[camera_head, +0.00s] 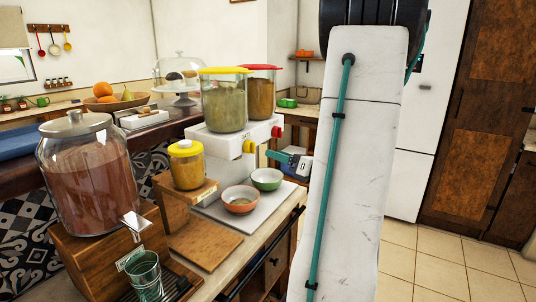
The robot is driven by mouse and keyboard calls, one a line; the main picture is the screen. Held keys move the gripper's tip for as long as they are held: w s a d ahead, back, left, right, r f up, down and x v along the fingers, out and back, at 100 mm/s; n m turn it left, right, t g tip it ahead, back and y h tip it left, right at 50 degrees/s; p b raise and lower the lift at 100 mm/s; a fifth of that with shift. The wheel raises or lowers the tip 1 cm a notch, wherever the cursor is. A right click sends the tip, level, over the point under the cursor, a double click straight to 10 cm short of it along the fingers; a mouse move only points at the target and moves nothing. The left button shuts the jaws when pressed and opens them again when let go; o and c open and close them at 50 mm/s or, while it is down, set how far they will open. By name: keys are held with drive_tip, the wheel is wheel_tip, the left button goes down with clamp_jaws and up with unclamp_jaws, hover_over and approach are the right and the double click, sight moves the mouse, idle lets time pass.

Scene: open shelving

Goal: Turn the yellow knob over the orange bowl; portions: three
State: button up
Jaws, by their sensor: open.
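The yellow knob (249,146) is on the front of a white two-hopper dispenser (222,143), below the yellow-lidded hopper (224,104). The orange bowl (240,199) stands below it on a pale tray; whether anything lies in it is unclear. My gripper (268,155) comes in from the right, its open jaws pointing left, close to the yellow knob. I cannot tell whether they touch it. My white arm link hides what is behind it.
A red knob (277,131) is just right of the yellow one, below a red-lidded hopper (261,92). A green bowl (267,179) stands beside the orange one. A yellow-lidded jar (187,166), large glass jar (88,178) and glass (145,277) stand left.

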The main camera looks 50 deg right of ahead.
sight(251, 147)
drive_tip(key=w+n, duration=0.4)
drive_tip(key=n, duration=1.3)
drive_tip(key=w+n+g+y, duration=0.1)
drive_tip(key=w+n, duration=0.2)
drive_tip(key=n, duration=1.4)
drive_tip(key=shift+w+a+r+n+g+y, duration=0.3)
drive_tip(key=shift+w+a+r, duration=0.05)
drive_tip(key=shift+w, duration=0.05)
drive_tip(key=c, duration=1)
